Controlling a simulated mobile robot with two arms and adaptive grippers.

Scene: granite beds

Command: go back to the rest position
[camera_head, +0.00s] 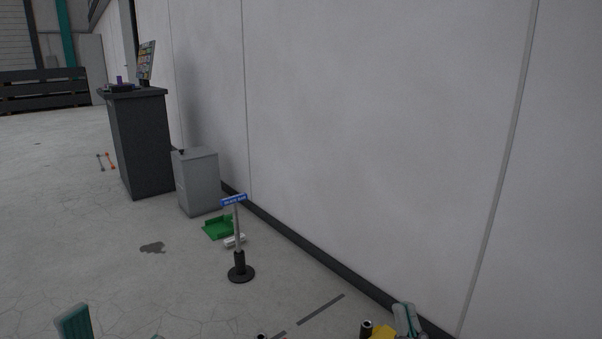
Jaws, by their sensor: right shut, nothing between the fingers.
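My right gripper (406,319) shows at the bottom edge, right of centre, close to the foot of the wall. Its grey and teal fingers are together, with nothing seen between them. A grey and teal piece at the bottom left looks like a finger of my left gripper (74,322). The rest of it is cut off by the frame, so its opening cannot be told.
A signpost with a blue plate (238,268) stands on the floor ahead. Behind it are a green tray (218,229), a grey cabinet (198,182) and a dark counter (142,145). A white wall (380,130) runs along the right. Floor at left is mostly open.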

